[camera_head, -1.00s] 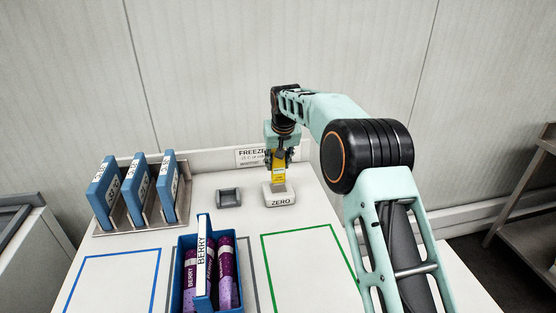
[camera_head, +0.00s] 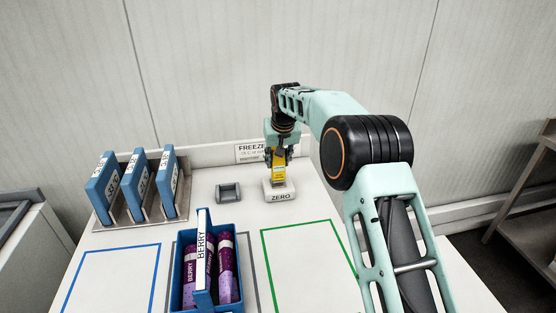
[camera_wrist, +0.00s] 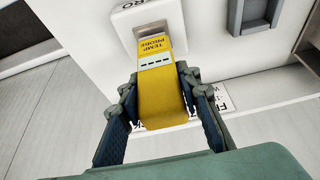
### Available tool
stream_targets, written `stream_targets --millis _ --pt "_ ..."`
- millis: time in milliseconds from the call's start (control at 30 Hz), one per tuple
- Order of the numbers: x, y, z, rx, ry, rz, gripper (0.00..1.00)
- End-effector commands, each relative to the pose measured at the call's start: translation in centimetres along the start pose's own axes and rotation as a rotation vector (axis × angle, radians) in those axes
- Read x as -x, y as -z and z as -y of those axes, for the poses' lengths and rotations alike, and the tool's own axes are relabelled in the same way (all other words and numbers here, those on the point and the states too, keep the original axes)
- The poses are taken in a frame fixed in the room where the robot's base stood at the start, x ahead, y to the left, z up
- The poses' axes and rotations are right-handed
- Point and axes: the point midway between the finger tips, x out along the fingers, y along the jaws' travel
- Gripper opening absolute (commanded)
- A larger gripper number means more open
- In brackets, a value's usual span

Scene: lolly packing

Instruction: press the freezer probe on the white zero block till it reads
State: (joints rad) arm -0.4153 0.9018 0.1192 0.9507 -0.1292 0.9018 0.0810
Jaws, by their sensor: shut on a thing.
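The yellow freezer probe (camera_head: 279,177) is held upright in my gripper (camera_head: 279,158), its lower end at the top of the white zero block (camera_head: 280,197). In the wrist view the probe (camera_wrist: 163,105) sits between the two fingers of my gripper (camera_wrist: 163,95), with its "TEMP PROBE" label and a display showing dashes. Its far end meets the recessed top of the zero block (camera_wrist: 122,22); whether it is pressed firmly I cannot tell.
An empty grey cradle (camera_head: 229,194) stands left of the block. A blue box (camera_head: 187,296) labelled BERRY holds purple lollies in front. Blue label tablets (camera_head: 138,186) stand in a rack at left. The green-outlined area (camera_head: 305,262) is clear.

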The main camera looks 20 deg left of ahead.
Motion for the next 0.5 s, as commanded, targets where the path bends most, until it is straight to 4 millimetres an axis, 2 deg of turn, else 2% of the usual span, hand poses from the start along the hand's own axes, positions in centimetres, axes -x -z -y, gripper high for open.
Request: stream_targets --millis 500 --pt "-0.59 -0.24 0.00 0.000 0.000 0.000 0.04"
